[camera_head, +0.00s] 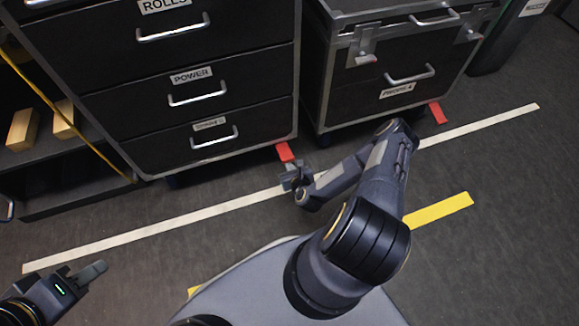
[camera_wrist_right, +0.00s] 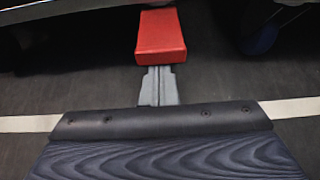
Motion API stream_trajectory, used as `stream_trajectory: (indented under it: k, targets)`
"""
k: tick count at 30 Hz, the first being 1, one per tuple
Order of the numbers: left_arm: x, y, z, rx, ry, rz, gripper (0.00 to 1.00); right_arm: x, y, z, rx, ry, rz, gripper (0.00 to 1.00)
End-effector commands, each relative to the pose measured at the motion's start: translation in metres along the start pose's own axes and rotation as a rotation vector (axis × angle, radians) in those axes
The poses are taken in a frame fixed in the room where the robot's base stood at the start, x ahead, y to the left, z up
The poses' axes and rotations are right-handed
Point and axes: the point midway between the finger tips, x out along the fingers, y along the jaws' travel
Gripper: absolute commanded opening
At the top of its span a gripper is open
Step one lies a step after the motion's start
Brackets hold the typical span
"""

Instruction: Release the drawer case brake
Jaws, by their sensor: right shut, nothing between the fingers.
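The black drawer case (camera_head: 190,129), with labelled drawers and metal handles, stands at the upper left in the head view. A red brake pedal (camera_head: 285,151) sticks out at its lower right corner. My right gripper (camera_head: 292,172) is shut and empty, low over the floor just in front of that pedal. In the right wrist view the red pedal (camera_wrist_right: 160,35) lies straight ahead of the shut fingertips (camera_wrist_right: 158,72). They overlap its near edge in the picture; I cannot tell whether they touch. My left gripper (camera_head: 92,272) is at the lower left, away from the case.
A second black case (camera_head: 350,95) with latches stands to the right, with its own red pedal (camera_head: 438,113). A shelf (camera_head: 60,165) with yellow blocks is at the left. A white floor line (camera_head: 150,231) and a yellow strip (camera_head: 440,210) cross the open floor.

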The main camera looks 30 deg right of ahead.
Motion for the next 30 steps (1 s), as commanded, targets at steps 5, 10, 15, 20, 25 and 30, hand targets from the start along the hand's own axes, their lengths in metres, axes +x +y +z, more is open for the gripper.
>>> stream_trajectory:
  k: [5, 10, 15, 20, 25, 30]
  targets:
    - [-0.008, 0.004, -0.004, 0.0, 0.0, 0.0, 0.36, -0.004, 0.0, 0.007, 0.0, 0.055, -0.001, 0.0]
    - [-0.009, 0.004, -0.005, 0.0, 0.0, 0.0, 0.36, -0.004, 0.0, 0.008, 0.0, 0.074, 0.0, 0.0]
    - [-0.009, 0.004, -0.004, 0.0, 0.0, 0.0, 0.36, -0.004, 0.0, 0.009, 0.0, 0.074, -0.001, 0.0]
    - [-0.009, 0.004, -0.004, 0.0, 0.0, 0.0, 0.36, -0.004, 0.0, 0.009, 0.0, 0.071, -0.001, 0.0]
    - [-0.005, 0.002, -0.003, 0.0, 0.0, 0.0, 0.36, 0.0, 0.0, 0.006, -0.001, 0.07, -0.001, 0.0]
    - [0.013, -0.006, 0.006, 0.0, 0.0, 0.0, 0.36, 0.016, 0.002, -0.007, -0.002, 0.073, 0.003, 0.0]
